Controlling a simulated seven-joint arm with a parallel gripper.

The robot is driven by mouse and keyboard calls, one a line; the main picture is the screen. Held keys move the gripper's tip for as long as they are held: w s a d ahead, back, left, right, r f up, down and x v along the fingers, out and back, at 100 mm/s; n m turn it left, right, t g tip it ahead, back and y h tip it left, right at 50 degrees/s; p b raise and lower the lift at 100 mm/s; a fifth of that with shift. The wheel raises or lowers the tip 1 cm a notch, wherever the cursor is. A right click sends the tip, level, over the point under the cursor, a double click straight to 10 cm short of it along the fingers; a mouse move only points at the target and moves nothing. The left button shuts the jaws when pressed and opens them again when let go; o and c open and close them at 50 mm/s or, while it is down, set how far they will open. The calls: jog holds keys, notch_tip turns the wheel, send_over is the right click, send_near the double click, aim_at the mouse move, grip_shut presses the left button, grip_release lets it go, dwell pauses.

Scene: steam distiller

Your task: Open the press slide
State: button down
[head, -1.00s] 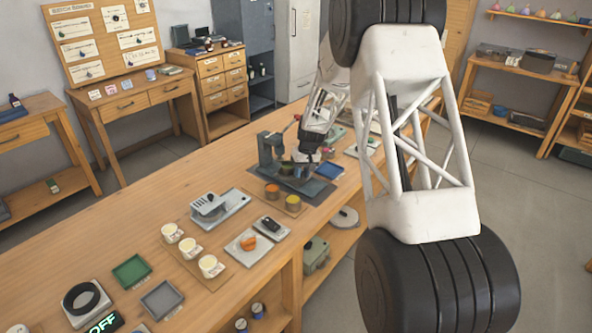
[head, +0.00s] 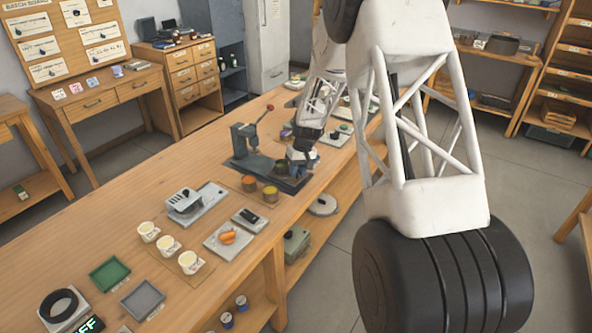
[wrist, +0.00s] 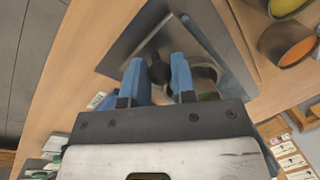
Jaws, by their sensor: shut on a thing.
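The grey press (head: 243,148) stands upright on a dark base plate on the long bench, with a red-tipped lever at its top. A greenish round cup (head: 281,167) sits at its slide, out to the right of the press column. My gripper (head: 302,165) is low over the right side of the press base. In the wrist view, its two blue fingers (wrist: 157,78) are shut on a dark round knob (wrist: 158,70), the slide's handle. The slide itself is mostly hidden by my gripper. Part of the cup shows beside the right finger.
A grey device (head: 184,202), several white cups (head: 168,245) and two trays lie nearer on the bench. The bench's right edge runs close beside the press.

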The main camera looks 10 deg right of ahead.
jog(key=c, duration=0.9)
grip_release()
jog(key=shift+c, duration=0.2)
notch_tip(320, 180, up, 8)
jog(key=d, duration=0.1)
jog(key=shift+w+d+f, duration=0.15)
jog(key=shift+d, duration=0.1)
